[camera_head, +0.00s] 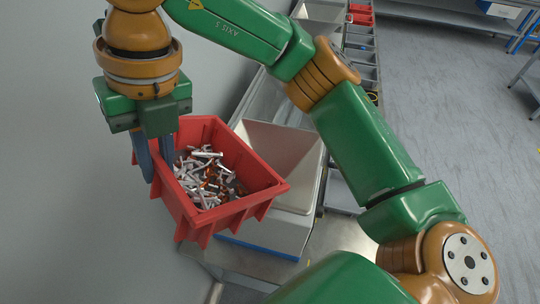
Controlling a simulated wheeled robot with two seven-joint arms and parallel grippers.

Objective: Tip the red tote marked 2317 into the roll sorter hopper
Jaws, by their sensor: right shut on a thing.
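A red tote (262,172) full of small metal parts, silver and copper-coloured, is left of centre in the head view. No marking can be read on the sides that show. My right gripper (158,165) is shut on the tote's left wall, with a finger on each side of it. The tote looks roughly upright, its parts lying inside. A grey, sloped-wall hopper (285,145) is behind and to the right of the tote, which hides part of it. I cannot tell how far the tote is above the surfaces below. My left gripper is not in view.
Another red container (360,14) sits at the far end of a rack or conveyor (362,62). A plain grey wall (50,120) is close on the left. A metal table (345,238) lies below the hopper. Grey floor (450,110) is open at right, with benches beyond.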

